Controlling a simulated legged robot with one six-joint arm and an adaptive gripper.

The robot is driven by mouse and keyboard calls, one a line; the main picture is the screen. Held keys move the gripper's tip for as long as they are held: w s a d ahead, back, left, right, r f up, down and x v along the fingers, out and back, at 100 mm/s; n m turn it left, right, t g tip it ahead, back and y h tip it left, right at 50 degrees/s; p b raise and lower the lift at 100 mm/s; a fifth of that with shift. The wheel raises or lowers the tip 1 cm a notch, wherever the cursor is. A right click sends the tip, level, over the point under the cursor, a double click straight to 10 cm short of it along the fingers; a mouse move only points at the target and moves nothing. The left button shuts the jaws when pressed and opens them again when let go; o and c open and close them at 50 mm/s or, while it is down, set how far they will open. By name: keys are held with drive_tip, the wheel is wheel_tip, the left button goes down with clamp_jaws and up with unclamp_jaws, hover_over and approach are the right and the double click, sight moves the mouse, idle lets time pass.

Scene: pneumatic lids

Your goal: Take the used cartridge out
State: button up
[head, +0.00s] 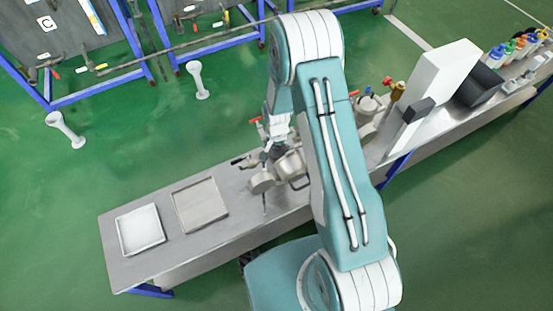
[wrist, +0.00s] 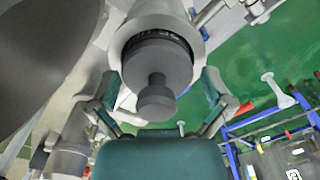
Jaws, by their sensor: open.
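In the wrist view a dark grey cartridge (wrist: 158,62) with a stepped round knob on its end sits in the mouth of a light grey cylindrical housing (wrist: 165,18). The housing (head: 290,166) shows partly behind my arm in the head view. A large dark round disc, likely the open lid (wrist: 40,50), fills the upper left of the wrist view; it also seems to show in the head view (head: 262,183). My gripper (wrist: 161,92) is open, its fingers on either side of the knob with visible gaps. In the head view my gripper (head: 274,150) is small and partly hidden.
The steel bench (head: 170,263) carries a white tray (head: 140,230) and a grey tray (head: 200,205) to the left of the housing. Valves with red handles (head: 388,82) and a white box-like unit (head: 435,85) stand to the right. White stands (head: 66,130) are on the green floor.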

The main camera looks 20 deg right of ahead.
drive_tip(key=shift+d, duration=0.15)
drive_tip(key=c, duration=1)
drive_tip(key=shift+c, duration=0.2)
